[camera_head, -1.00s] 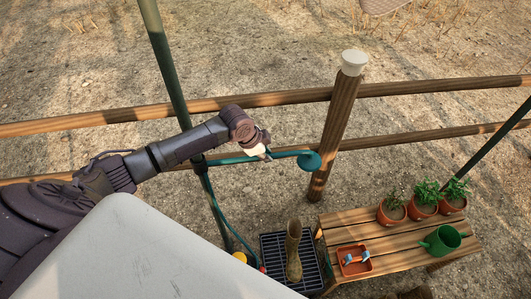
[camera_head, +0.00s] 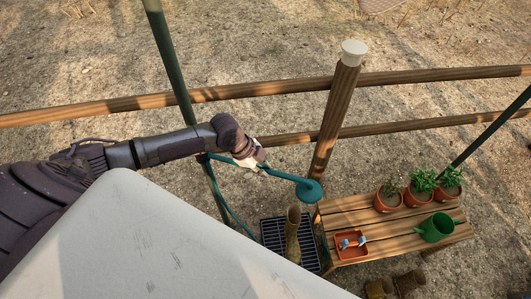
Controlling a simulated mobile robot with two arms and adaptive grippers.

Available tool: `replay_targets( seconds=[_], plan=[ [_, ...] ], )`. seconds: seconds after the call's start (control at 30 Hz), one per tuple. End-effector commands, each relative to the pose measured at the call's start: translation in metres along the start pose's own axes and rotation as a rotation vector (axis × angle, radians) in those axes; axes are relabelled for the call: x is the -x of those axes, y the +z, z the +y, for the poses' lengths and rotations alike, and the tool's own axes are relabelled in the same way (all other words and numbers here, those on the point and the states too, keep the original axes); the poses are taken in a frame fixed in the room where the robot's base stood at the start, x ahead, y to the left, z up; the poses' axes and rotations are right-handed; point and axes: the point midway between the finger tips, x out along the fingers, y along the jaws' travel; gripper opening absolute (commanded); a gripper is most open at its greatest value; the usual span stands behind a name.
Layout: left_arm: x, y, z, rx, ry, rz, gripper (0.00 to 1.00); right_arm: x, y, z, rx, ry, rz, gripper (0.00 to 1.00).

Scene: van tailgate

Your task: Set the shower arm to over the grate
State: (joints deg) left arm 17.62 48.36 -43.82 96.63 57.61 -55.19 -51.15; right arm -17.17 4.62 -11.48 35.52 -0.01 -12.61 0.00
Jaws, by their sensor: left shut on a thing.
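The teal shower arm (camera_head: 284,175) reaches out to the right from a green post (camera_head: 172,62), with its round shower head (camera_head: 309,191) at the free end. My left gripper (camera_head: 255,161) is shut on the shower arm about midway along it. The dark grate (camera_head: 273,233) lies on the ground below, partly hidden by my own pale body. A brown boot (camera_head: 292,235) stands upright on the grate. In the picture the shower head is up and to the right of the grate. My right gripper is not in view.
A wooden bench (camera_head: 393,245) stands right of the grate with potted plants (camera_head: 419,188), a green watering can (camera_head: 437,228) and an orange tray (camera_head: 351,244). A wooden fence post (camera_head: 334,125) and rails stand behind the shower head. More brown boots (camera_head: 409,281) are below the bench.

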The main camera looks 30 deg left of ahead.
Motion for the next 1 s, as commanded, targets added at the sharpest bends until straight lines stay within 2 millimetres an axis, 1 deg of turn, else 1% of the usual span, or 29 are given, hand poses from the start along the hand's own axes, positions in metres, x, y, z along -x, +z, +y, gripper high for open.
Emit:
replay_targets(
  seconds=[0.1, 0.3, 0.5, 0.83, 0.87, 1.0],
  plan=[
    [0.004, 0.0, 0.014, -0.059, 0.025, 0.013, 0.0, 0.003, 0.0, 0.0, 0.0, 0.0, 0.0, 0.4],
    [0.006, 0.0, 0.028, -0.124, 0.051, 0.027, 0.0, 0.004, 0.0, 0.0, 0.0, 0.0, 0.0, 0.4],
    [0.007, 0.001, 0.033, -0.149, 0.061, 0.032, 0.0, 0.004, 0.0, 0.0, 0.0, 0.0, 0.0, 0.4],
    [0.008, 0.001, 0.033, -0.15, 0.061, 0.033, 0.0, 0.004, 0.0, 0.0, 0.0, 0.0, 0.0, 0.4],
    [0.008, 0.001, 0.033, -0.15, 0.061, 0.033, 0.2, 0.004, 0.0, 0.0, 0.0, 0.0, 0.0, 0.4],
    [0.008, 0.001, 0.033, -0.15, 0.061, 0.032, 0.43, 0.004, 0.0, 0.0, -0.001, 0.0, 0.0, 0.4]
  ],
)
